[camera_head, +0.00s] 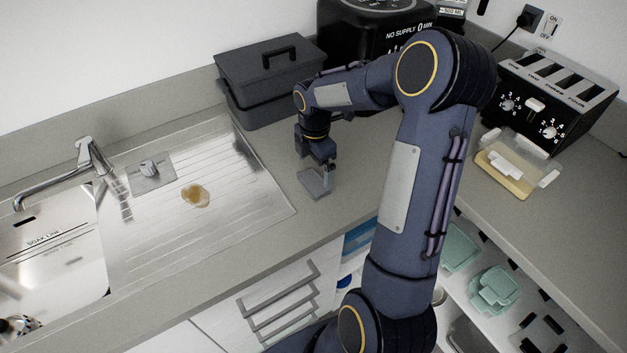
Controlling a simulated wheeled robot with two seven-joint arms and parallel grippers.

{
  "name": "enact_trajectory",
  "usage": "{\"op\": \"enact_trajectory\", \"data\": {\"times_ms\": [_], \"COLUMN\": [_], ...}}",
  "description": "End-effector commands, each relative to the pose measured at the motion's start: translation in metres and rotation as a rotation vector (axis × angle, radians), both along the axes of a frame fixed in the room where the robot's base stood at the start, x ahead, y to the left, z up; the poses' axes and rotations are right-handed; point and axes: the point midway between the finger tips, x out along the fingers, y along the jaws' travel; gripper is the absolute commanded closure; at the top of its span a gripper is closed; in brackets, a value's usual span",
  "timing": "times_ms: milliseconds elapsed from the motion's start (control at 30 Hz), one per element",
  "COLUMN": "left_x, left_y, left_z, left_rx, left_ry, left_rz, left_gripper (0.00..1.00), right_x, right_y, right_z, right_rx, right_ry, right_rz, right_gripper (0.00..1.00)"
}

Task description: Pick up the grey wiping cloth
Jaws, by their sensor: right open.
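A small, flat grey piece that looks like the grey wiping cloth (313,184) lies on the worktop, right of the sink's drainer. My right gripper (325,163) points down just above it, with its jaws open. The fingers overlap the cloth's far edge in the picture, and I cannot tell whether they touch it. My left gripper is out of view.
A dark lidded box (270,75) and a black appliance (345,40) stand behind the gripper. The steel drainer (235,205) at left bears a brown spill (195,196). A toaster (550,100) and a butter dish (505,172) stand at right.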

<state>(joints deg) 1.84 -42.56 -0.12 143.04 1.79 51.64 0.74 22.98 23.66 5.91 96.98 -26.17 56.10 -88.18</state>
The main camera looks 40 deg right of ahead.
Motion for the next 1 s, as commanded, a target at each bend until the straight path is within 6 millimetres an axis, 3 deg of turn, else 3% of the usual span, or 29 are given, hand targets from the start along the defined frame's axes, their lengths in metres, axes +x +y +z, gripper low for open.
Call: {"op": "enact_trajectory", "data": {"times_ms": [300,600,867,1000], "left_x": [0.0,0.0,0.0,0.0], "left_y": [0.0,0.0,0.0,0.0], "left_z": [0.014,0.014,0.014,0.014], "left_rx": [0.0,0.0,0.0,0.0], "left_ry": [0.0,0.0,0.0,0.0], "left_rz": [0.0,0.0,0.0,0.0], "left_gripper": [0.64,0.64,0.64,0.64], "right_x": [-0.002,-0.001,-0.001,-0.001], "right_y": [0.005,0.005,0.005,0.005], "right_z": [-0.043,-0.048,-0.047,-0.047], "right_rx": [0.0,0.0,0.0,0.0], "right_ry": [0.002,-0.002,-0.002,-0.002], "right_rz": [-0.001,-0.002,-0.002,-0.002], "right_gripper": [0.0,0.0,0.34,0.36]}}
